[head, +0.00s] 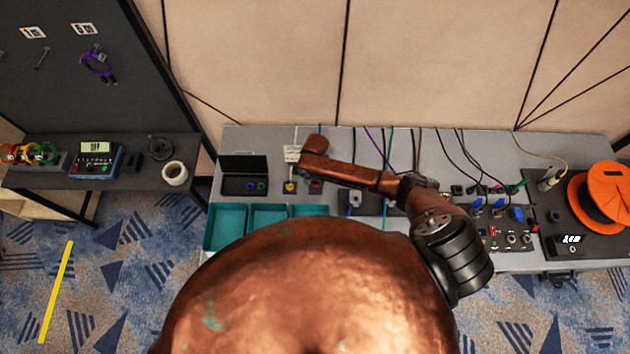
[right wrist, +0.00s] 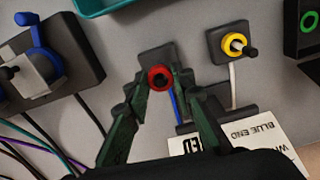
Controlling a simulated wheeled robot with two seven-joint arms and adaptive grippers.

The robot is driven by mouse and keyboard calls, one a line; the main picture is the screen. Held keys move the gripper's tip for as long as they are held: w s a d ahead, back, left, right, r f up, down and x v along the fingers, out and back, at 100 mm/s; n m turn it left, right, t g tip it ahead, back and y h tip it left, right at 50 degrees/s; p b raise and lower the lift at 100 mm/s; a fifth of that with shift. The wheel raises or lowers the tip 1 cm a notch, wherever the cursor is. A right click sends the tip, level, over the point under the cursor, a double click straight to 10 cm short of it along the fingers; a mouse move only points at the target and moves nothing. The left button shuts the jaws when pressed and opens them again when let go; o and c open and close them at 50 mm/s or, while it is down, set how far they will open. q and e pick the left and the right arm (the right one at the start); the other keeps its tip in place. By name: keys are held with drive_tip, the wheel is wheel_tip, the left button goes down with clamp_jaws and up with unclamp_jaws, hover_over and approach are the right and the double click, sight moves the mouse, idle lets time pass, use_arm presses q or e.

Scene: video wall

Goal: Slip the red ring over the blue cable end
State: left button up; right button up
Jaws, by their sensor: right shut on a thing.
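The red ring (right wrist: 160,78) is between the fingertips of my right gripper (right wrist: 158,84) in the right wrist view, which is shut on it. A bit of red also shows in the head view (head: 316,185). The ring is held over a black holder (right wrist: 156,58). The blue cable (right wrist: 177,106) comes out beside and below the ring. The ring's centre is dark, and I cannot tell whether the cable end is inside it. A card reading "BLUE END" (right wrist: 262,138) lies nearby, partly hidden. My left gripper is not in view.
A yellow ring (right wrist: 233,44) sits around a white cable's end in a neighbouring holder. Teal bins (head: 228,208) stand at the bench front. A dark case (head: 244,168) holds blue and green rings. Connector blocks and cables crowd the right, with an orange spool (head: 606,190).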

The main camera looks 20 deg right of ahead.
drive_tip(key=o, duration=0.8)
drive_tip(key=shift+c, duration=0.2)
wheel_tip(320, 180, up, 12)
drive_tip(key=shift+a, duration=0.1)
idle(0.5)
